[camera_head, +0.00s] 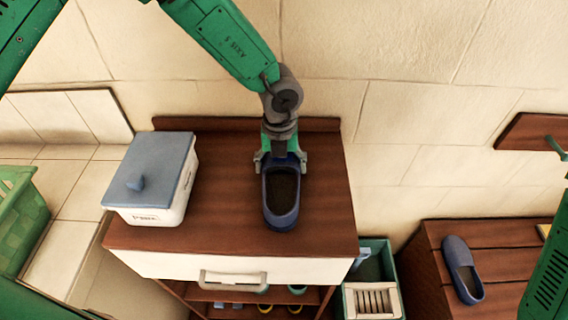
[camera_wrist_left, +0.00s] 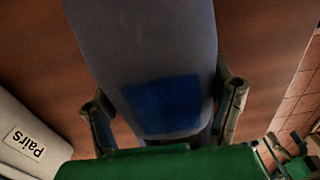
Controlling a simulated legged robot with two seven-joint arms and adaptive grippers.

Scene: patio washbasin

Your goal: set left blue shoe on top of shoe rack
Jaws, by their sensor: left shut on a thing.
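A blue shoe (camera_head: 282,213) is over the brown wooden top of the shoe rack (camera_head: 228,215), its dark opening facing up. My left gripper (camera_head: 281,164) is shut on the blue shoe at its far end. In the left wrist view the shoe (camera_wrist_left: 145,50) fills the middle, with a finger on each side of it. I cannot tell whether its sole touches the rack top. A second blue shoe (camera_head: 461,268) lies on a brown slatted wooden surface at the right. My right gripper is not in view.
A white box with a blue-grey lid (camera_head: 150,165) stands on the rack top, left of the held shoe. A green crate (camera_head: 368,275) stands right of the rack, and a green basket (camera_head: 20,215) is at far left. The rack top right of the shoe is clear.

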